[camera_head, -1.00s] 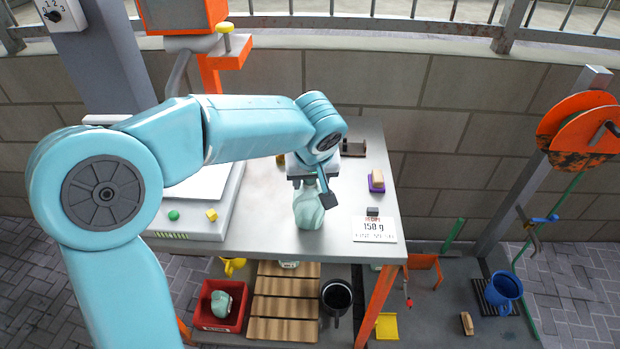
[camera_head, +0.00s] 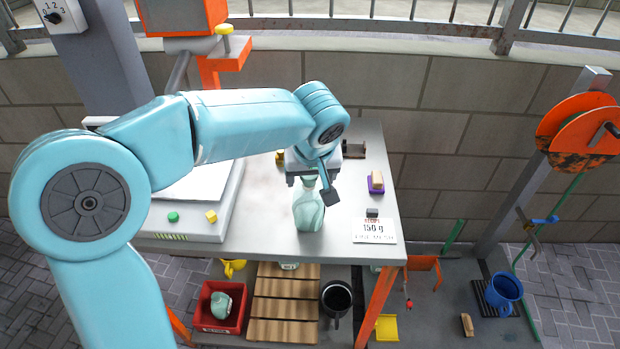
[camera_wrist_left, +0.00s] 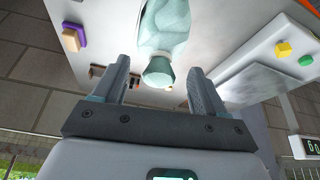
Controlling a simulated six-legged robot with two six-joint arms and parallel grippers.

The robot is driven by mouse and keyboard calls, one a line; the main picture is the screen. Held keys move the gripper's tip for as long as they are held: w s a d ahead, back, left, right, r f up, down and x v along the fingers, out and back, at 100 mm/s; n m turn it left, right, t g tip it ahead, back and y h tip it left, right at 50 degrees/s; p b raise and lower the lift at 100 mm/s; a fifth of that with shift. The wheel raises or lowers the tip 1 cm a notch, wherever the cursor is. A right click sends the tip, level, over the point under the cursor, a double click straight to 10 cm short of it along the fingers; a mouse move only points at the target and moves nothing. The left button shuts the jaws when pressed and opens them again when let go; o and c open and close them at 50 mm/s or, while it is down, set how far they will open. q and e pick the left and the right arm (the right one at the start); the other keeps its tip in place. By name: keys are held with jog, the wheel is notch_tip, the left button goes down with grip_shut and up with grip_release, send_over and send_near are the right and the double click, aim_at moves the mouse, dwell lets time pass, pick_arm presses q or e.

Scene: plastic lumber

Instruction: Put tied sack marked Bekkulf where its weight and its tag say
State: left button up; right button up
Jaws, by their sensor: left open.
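A pale green tied sack (camera_head: 308,213) stands upright on the grey bench (camera_head: 270,235); no name on it is readable. My left gripper (camera_head: 312,188) is open at the sack's top. In the left wrist view the sack (camera_wrist_left: 165,28) has its tied neck between the spread fingers of the left gripper (camera_wrist_left: 159,68), with gaps on both sides. A white card (camera_head: 375,231) reading "150 g" lies right of the sack; its smaller line is blurred. A scale (camera_head: 200,225) with green and yellow buttons stands at the left. My right gripper is out of view.
Below the bench are a red bin (camera_head: 237,322) holding another pale green sack (camera_head: 221,304), a slatted wooden pallet (camera_head: 284,305) and a black bucket (camera_head: 337,298). A purple-based brush (camera_head: 376,182) lies at the bench's right.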

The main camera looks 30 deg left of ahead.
pick_arm(q)
jog(key=v, duration=0.9)
jog(key=shift+r, duration=0.3)
jog(key=shift+s, duration=0.25)
